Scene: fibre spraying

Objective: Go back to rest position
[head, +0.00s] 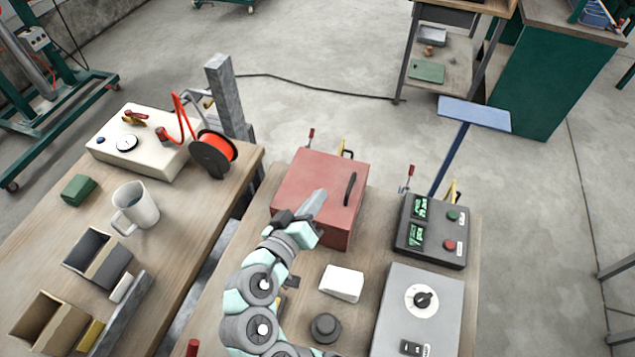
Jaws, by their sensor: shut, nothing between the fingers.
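My gripper (316,200) is at the end of my grey and teal arm, which rises from the bottom of the head view. It is shut and empty. It shows in front of the red box (315,180) with a black handle, covering part of its front and top. I cannot tell how far it is from the box.
A black control box with green displays (432,232), a grey box with a dial (420,310), a white block (342,283) and a black knob (325,328) are on the right bench. The left bench holds a mug (136,207), an orange spool (214,152) and open boxes.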

